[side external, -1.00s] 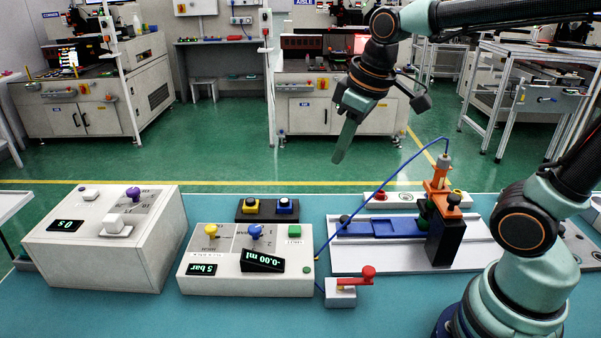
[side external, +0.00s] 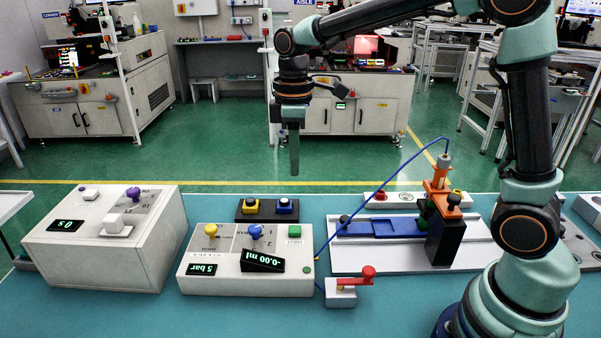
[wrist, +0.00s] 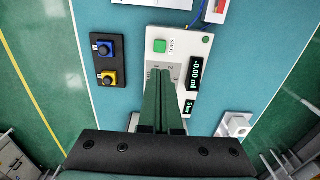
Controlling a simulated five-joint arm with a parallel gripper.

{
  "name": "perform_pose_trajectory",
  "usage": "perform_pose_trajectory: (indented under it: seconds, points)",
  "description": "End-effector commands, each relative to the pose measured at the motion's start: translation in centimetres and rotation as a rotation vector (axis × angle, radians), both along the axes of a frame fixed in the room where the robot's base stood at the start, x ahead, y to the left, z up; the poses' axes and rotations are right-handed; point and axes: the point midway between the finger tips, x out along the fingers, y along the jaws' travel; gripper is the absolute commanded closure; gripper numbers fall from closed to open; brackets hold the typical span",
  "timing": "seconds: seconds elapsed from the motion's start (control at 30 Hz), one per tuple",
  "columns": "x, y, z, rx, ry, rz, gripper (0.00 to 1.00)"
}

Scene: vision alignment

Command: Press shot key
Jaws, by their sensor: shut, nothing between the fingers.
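In the wrist view the key (wrist: 159,46) shows ahead of the fingertips, on the controller (wrist: 180,36). Its displays read -0.00 ml (side external: 262,261) and 5 bar (side external: 202,270). My gripper (side external: 294,172) is shut and empty, pointing down, well above and behind the box. In the wrist view its fingers (wrist: 163,72) are together and hide part of the controller's top.
A black box (side external: 267,210) with yellow and blue buttons stands just behind the controller. A larger white box (side external: 105,245) is at left. The blue slide fixture (side external: 380,229), orange-topped dispenser (side external: 438,180) with blue tube, and red lever (side external: 368,273) are at right. Front bench is clear.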

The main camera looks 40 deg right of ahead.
Motion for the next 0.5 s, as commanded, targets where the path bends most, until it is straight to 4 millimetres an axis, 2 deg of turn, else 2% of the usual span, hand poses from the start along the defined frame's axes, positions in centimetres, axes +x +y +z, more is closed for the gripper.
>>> perform_pose_trajectory:
  seconds: [0.27,0.37,0.5]
  points:
    - [0.0,0.0,-0.4,-0.001,0.001,-0.002,1.00]
    - [-0.1,0.0,-1.5,0.000,0.003,-0.002,1.00]
    - [-0.1,0.0,-3.9,-0.001,0.005,-0.002,1.00]
